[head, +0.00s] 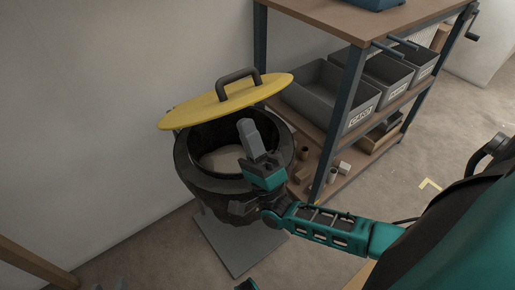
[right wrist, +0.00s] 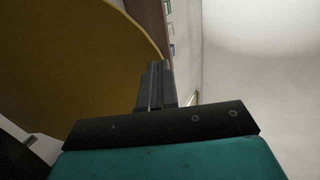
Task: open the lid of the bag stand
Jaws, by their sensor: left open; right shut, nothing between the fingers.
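The bag stand (head: 187,165) is a dark round bin on a grey base plate. Its yellow lid (head: 185,115) is raised and tilted, with a dark handle (head: 240,76) on top. The open mouth and a pale inside show beneath it. My right gripper (head: 246,124) is shut and empty, over the mouth with its fingers pointing up near the lid's front edge. In the right wrist view, the lid's underside (right wrist: 75,65) fills the left, beside the shut fingers (right wrist: 155,85); contact cannot be told. My left gripper (head: 110,286) barely shows at the bottom edge.
A shelf unit (head: 345,105) with grey bins (head: 325,92) stands close to the right of the bag stand, with small items on its lowest shelf. A wall is behind and left. The floor (head: 150,248) in front is mostly clear.

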